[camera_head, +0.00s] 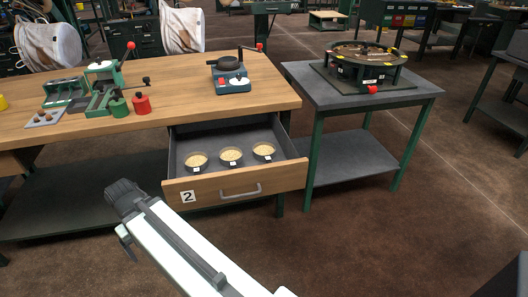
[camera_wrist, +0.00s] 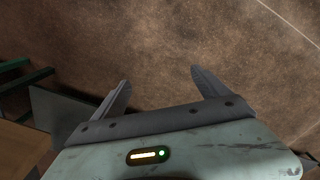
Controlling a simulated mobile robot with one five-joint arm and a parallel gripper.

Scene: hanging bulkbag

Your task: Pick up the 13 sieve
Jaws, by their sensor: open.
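Three small round sieves with dark rims and pale contents stand in a row in an open drawer (camera_head: 285,171) marked 2: a left sieve (camera_head: 196,161), a middle sieve (camera_head: 231,156) and a right sieve (camera_head: 263,151). Each has a small white tag, but the numbers are too small to read, so I cannot tell which is 13. My gripper (camera_wrist: 162,88) shows in the wrist view with its two fingers spread apart and nothing between them. Brown floor lies beyond the fingers there. My arm is in front of the drawer in the head view, apart from the sieves.
The wooden workbench (camera_head: 178,82) above the drawer carries a green press (camera_head: 103,85), green and red weights and a blue device (camera_head: 231,78). A grey table (camera_head: 402,96) with a round machine (camera_head: 365,65) stands right. Floor before the drawer is open.

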